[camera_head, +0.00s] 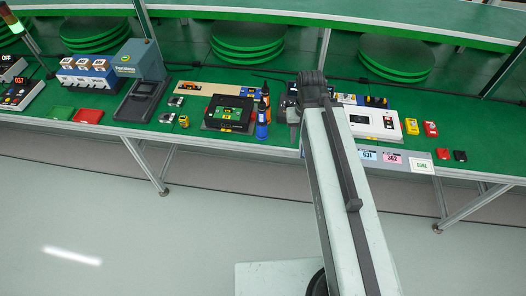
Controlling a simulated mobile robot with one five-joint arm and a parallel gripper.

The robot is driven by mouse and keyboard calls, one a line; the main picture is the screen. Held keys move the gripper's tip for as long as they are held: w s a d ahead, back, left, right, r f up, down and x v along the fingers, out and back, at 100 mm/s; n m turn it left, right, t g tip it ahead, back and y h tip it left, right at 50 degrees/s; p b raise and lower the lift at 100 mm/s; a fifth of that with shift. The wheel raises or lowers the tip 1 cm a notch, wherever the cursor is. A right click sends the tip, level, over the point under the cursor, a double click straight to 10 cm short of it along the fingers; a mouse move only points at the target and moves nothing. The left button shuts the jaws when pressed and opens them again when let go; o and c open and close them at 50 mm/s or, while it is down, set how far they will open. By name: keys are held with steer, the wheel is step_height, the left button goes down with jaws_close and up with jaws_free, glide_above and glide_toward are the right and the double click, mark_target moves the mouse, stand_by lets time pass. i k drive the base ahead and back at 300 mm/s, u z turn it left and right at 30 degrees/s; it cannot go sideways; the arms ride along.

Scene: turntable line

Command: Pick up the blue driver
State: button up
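The blue driver (262,125) stands upright near the front edge of the green bench (205,146), just right of a black fixture with a green board. A dark, orange-marked tool (266,97) stands close behind it. My gripper (293,122) hangs over the bench a little to the right of the blue driver, apart from it. Its dark fingers overlap in this view and are partly covered by my arm, so I cannot tell whether they are open.
The black fixture (226,127) is left of the driver. A white device (385,124) and yellow and red boxes lie to the right. Blue bins (86,80) and a grey machine (140,62) stand at left. The floor in front is clear.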

mark_target(262, 120)
steer(key=k, duration=1.15)
steer(key=u, duration=1.45)
steer(key=i, duration=1.5)
steer(key=z, duration=0.05)
